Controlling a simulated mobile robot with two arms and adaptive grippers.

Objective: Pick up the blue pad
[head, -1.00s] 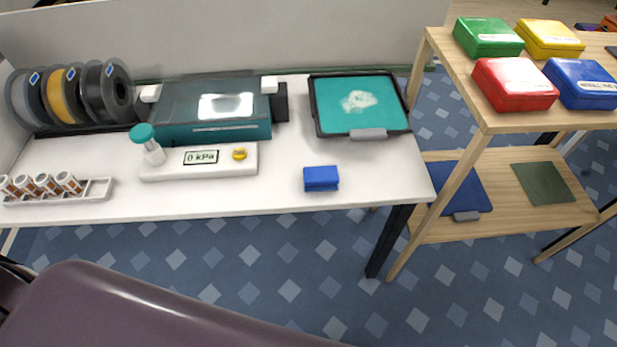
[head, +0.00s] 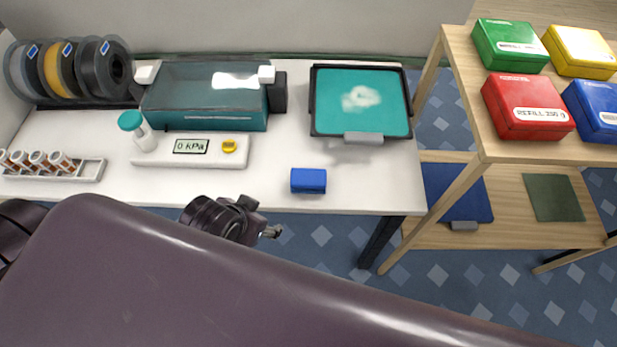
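The blue pad (head: 308,181) is a small blue block lying on the white table near its front edge, right of centre. My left gripper (head: 272,232) shows partly beyond my large purple arm link, just in front of the table edge, to the left of and nearer than the pad. It is apart from the pad, and its small fingertips do not show clearly whether they are open or shut. My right gripper is not in view.
A pressure gauge base (head: 190,163), a teal-lidded bottle (head: 140,133), a teal tank (head: 205,100) and a black-rimmed tray (head: 313,100) stand behind. The tube rack (head: 90,171) is left. A wooden shelf (head: 470,130) with coloured boxes stands right. White table around the pad is clear.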

